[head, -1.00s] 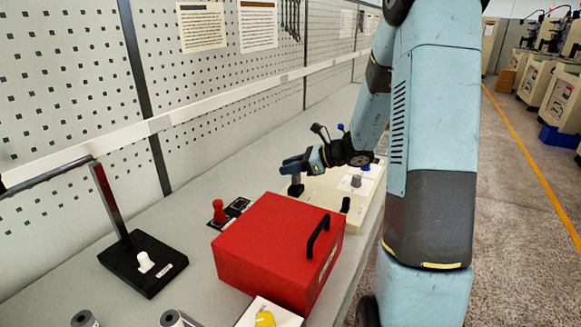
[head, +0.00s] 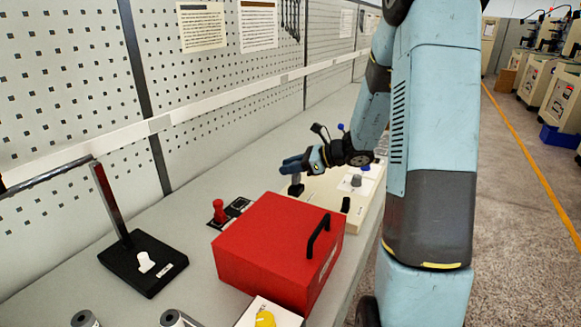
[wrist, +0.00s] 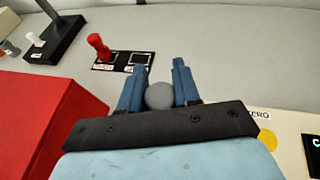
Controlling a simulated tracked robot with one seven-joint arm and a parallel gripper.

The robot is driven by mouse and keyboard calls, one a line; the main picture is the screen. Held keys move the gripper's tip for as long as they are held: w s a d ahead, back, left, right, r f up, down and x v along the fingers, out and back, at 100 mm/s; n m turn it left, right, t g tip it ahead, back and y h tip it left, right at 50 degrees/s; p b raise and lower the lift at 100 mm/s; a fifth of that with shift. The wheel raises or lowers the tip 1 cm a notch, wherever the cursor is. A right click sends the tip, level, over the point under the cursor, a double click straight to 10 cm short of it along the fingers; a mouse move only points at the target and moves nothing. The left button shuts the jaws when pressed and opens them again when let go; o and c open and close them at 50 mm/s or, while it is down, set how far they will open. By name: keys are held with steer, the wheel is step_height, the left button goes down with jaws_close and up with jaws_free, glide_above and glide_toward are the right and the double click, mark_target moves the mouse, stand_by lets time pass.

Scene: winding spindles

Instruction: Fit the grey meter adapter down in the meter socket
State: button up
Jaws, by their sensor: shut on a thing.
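My gripper (head: 291,164) is shut on the grey meter adapter, whose round grey top (wrist: 160,95) shows between the blue fingers in the wrist view. In the head view the adapter (head: 296,187) hangs dark below the fingertips, over the far-left end of a cream board (head: 318,187), behind the red box. I cannot tell whether its lower end touches the board. The meter socket cannot be made out for certain; the gripper and red box may hide it.
A red box (head: 270,250) with a black handle stands close in front of the gripper. A red peg (head: 219,212) stands on a black plate (wrist: 122,62) at left. A black stand (head: 143,265) with a white piece is farther left. A grey knob (head: 356,180) is on the cream board.

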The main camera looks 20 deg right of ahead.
steer(key=shift+f, duration=1.7)
steer(key=o, duration=1.1)
steer(key=v, duration=1.3)
steer(key=shift+s+d+r, duration=0.1)
steer(key=shift+d, duration=0.25)
steer(key=s+a+r+n+g+h, duration=0.2)
steer(key=s+a+r+n+h, duration=0.3)
steer(key=s+n, duration=0.35)
steer(key=s+a+r+n+g+h, duration=0.25)
steer(key=s+a+r+n, duration=0.3)
steer(key=s+n, duration=0.3)
steer(key=s+r+n+t+h, duration=0.1)
steer(key=s+n, duration=0.1)
steer(key=s+r+n+t+h, duration=0.1)
steer(key=s+n, duration=0.1)
steer(key=s, duration=0.1)
steer(key=s+r+n+t+h, duration=0.1)
steer(key=s+r+n+h, duration=0.1)
steer(key=shift+s+d+n, duration=0.25)
steer(key=shift+d+n, duration=0.05)
steer(key=shift+d, duration=0.1)
